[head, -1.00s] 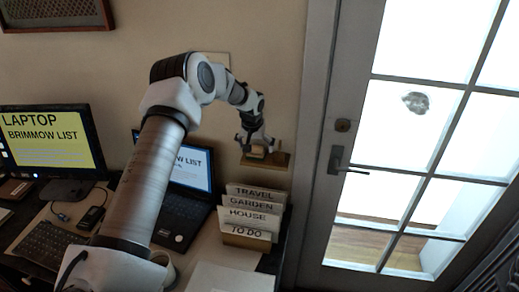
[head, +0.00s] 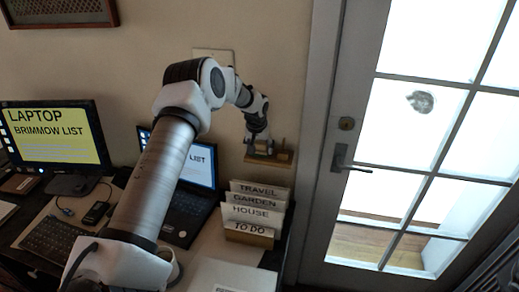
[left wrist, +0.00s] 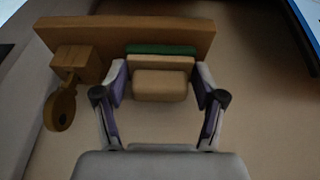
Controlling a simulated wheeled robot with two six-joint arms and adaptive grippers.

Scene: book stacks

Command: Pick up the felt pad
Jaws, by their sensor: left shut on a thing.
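The felt pad is a tan wooden block (left wrist: 160,86) with a paler layer behind it and a green layer (left wrist: 161,49) at the far side. My left gripper (left wrist: 160,80) has one finger at each side of the pad and is shut on it. In the head view my left gripper (head: 260,144) is at the small wooden wall shelf (head: 268,160). The pad lies close against the shelf board, which also shows in the left wrist view (left wrist: 220,35). I cannot tell whether the pad touches it. My right gripper is in neither view.
A wooden block with a brass-coloured ring (left wrist: 59,110) is beside the pad on the shelf. Below stand a card holder (head: 250,233), a laptop (head: 190,210) and a monitor (head: 55,140). A glazed door (head: 410,140) is on the right.

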